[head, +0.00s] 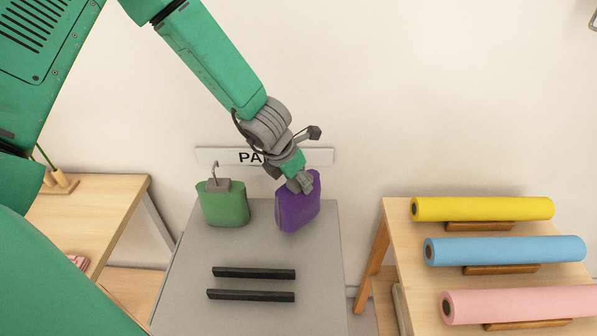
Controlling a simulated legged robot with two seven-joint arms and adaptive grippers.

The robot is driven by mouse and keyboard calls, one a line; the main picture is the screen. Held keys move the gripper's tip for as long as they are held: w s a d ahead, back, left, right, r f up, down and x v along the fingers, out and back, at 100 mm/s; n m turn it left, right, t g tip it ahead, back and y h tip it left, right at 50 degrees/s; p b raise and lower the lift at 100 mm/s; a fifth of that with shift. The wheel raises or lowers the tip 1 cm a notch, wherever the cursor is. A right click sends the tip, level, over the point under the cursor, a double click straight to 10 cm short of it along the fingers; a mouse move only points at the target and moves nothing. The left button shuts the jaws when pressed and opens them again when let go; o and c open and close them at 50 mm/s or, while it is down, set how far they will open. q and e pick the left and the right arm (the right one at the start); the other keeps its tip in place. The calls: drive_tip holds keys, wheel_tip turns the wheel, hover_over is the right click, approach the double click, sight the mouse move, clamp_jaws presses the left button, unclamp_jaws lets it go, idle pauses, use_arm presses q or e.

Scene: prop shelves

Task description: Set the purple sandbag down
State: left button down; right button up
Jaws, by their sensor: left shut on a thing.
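The purple sandbag (298,210) is in the head view, at the back right of the grey table (240,250). My left gripper (301,184) comes down from above and is shut on the top of the sandbag. The sandbag is slightly tilted. I cannot tell whether its bottom touches the table. The fingers hide part of its top. My right gripper is not in view.
A green bag (225,205) with a grey top stands left of the purple one. Two black bars (253,273) lie in front. A right table (400,215) holds yellow, blue and pink rolls. A wooden table (115,200) stands left. A sign (225,155) is behind.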

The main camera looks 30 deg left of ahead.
use_arm(q)
drive_tip(key=shift+w+a+f, duration=0.1)
drive_tip(key=shift+a+f, duration=0.1)
drive_tip(key=shift+a, duration=0.05)
drive_tip(key=f, duration=0.3)
drive_tip(key=shift+a+b, duration=0.25)
drive_tip(key=shift+b, duration=0.05)
drive_tip(key=shift+d+f, duration=0.15)
drive_tip(key=shift+f, duration=0.05)
drive_tip(key=shift+d+f, duration=0.1)
drive_tip(key=shift+d, duration=0.45)
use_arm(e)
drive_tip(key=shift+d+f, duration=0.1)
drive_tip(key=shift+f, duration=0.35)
